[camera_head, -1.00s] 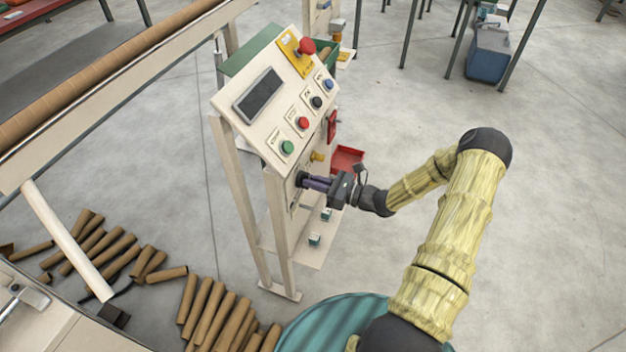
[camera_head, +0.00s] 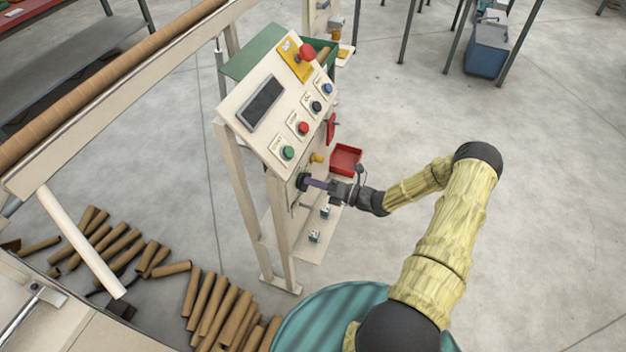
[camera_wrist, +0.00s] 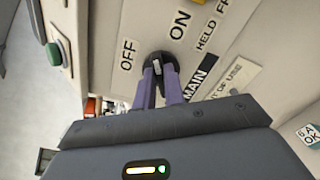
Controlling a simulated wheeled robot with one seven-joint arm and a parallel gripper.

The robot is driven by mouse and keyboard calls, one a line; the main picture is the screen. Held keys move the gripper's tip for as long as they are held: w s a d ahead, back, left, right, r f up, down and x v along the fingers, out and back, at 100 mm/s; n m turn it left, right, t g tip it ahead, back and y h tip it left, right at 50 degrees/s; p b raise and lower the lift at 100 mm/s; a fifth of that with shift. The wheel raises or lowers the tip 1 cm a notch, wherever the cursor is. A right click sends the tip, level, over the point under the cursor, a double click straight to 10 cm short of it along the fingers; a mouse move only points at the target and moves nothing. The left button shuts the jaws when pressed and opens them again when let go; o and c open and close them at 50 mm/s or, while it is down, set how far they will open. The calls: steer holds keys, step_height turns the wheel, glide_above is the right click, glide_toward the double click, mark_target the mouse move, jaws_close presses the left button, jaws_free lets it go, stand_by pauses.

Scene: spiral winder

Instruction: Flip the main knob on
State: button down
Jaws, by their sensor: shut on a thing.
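The main knob (camera_wrist: 157,66) is black with a light grey grip bar, on the cream panel beside the OFF, ON and MAIN labels in the wrist view. The OFF label (camera_wrist: 128,55) is left of it and the ON label (camera_wrist: 181,21) is above and to the right. The bar stands nearly upright in that picture; I cannot tell its exact setting. My gripper (camera_wrist: 160,80) has its two purple fingers on either side of the bar, shut on it. In the head view my gripper (camera_head: 312,183) reaches the black knob base (camera_head: 302,181) from the right; the fingers hide the bar.
The sloped control panel (camera_head: 283,105) with coloured buttons and a screen is above the knob. A yellow knob (camera_head: 317,158) and a red tray (camera_head: 346,158) are close to my gripper. Cardboard tubes (camera_head: 215,310) lie at lower left.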

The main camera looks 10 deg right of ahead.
steer(key=m, duration=0.4)
steer(key=m+p, duration=0.1)
steer(key=m, duration=0.1)
steer(key=shift+w+d+m, duration=0.2)
steer(key=shift+d+m, duration=0.05)
steer(key=shift+m, duration=0.05)
stand_by(0.3)
steer(key=c, duration=1.5)
jaws_free()
steer(key=shift+f, duration=0.1)
steer(key=shift+s+a, duration=0.1)
steer(key=shift+s, duration=0.1)
steer(key=b+v, duration=0.2)
steer(key=v, duration=1.5)
steer(key=shift+b, duration=0.3)
